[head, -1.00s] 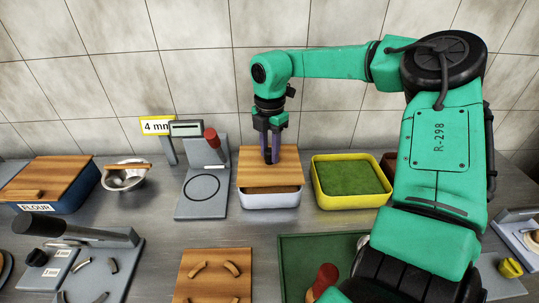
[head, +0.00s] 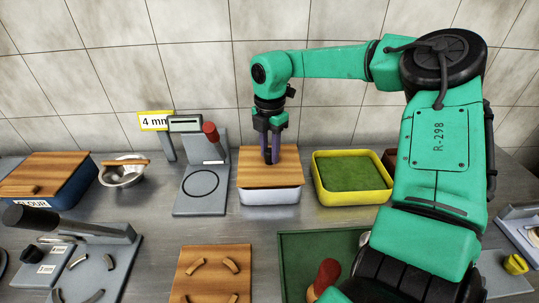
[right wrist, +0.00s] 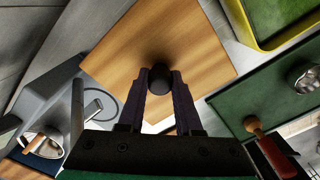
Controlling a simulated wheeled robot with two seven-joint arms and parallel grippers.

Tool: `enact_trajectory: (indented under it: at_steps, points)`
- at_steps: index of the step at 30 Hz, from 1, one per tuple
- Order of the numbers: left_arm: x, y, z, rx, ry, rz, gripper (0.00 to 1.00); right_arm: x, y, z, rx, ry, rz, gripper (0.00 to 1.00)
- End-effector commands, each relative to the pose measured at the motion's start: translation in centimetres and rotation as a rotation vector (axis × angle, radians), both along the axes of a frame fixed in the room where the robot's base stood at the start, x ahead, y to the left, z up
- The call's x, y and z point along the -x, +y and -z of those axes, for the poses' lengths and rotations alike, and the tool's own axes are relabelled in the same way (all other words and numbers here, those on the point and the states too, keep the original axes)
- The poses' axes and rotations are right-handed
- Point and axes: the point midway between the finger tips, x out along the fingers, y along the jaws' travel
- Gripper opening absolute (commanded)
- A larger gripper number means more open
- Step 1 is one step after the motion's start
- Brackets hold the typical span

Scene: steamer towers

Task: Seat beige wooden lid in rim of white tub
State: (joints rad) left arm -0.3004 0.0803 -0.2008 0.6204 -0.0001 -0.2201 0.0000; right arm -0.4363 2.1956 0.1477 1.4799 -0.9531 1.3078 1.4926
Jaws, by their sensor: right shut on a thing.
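The beige wooden lid (head: 252,170) lies over the white tub (head: 270,197) in the head view. It looks level and low, covering the tub's opening, with its front edge at the tub's front rim. I cannot tell whether it sits inside the rim. My right gripper (head: 271,158) points down from above and is shut on the lid's dark knob. The right wrist view shows the knob (right wrist: 160,77) between the fingertips and the lid (right wrist: 195,45) around it. Most of the tub's rim is hidden under the lid. My left gripper is not in view.
A yellow tub with green filling (head: 350,178) stands close on the right. A grey stand with a red-handled lever (head: 200,192) is close on the left.

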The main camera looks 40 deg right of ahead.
Motion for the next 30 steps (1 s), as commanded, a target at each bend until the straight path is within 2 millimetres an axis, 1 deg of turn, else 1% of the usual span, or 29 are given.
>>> enact_trajectory:
  at_steps: [30]
  points:
    - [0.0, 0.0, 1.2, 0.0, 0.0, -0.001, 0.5, 0.0, 0.0, 1.3, 0.0, 0.0, 0.0, 0.0]
